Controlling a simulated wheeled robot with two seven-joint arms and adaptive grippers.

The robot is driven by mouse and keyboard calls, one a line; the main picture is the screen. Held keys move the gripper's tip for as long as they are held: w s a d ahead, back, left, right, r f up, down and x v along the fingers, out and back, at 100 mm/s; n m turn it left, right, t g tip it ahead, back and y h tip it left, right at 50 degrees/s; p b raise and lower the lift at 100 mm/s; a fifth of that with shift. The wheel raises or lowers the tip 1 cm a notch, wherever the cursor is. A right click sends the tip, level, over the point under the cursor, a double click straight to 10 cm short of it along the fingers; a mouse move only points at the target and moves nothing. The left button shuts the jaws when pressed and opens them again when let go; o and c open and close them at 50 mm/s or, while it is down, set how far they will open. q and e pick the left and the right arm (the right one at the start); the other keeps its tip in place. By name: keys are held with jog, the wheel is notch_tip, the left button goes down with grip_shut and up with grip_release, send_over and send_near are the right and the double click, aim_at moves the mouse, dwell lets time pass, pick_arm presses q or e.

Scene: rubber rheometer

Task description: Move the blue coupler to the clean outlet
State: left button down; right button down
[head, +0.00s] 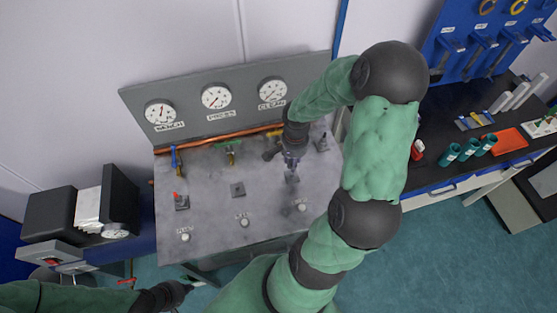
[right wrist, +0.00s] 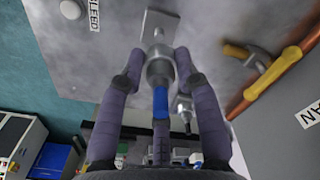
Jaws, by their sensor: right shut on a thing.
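My right gripper (head: 291,160) is at the right-hand outlet of the grey panel, below the gauge labelled CLEAN (head: 272,91). In the right wrist view its fingers (right wrist: 158,75) are shut around a metal coupler with a blue band (right wrist: 160,101). The coupler's metal end points at the square outlet plate (right wrist: 157,27) and meets or nearly meets it; I cannot tell whether it is seated. A red coupler (head: 178,199) stands at the left outlet. The middle outlet (head: 238,190) has nothing on it. My left gripper (head: 184,287) hangs low at the left, its fingers unclear.
Copper pipe (head: 208,140) runs along the panel's back, with blue (head: 174,158), green (head: 230,150) and yellow valve handles; the yellow one (right wrist: 262,76) is near my right gripper. Another fitting (head: 322,144) stands at the right edge. Round knobs (head: 244,222) line the front.

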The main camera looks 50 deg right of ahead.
aim_at(292, 174)
jog(key=shift+s+d, duration=0.1)
dwell(0.3)
jog(key=shift+f+b, duration=0.3)
jog(key=shift+b, duration=0.2)
notch_tip(292, 174, down, 4)
jog(key=b, duration=0.3)
jog(key=shift+r+b, duration=0.15)
jog(key=shift+b, duration=0.2)
jog(key=shift+b, duration=0.3)
dwell(0.6)
jog(key=shift+f+b, duration=1.1)
jog(key=shift+f, duration=0.1)
jog(key=shift+f, duration=0.1)
jog(key=c, duration=0.8)
grip_release()
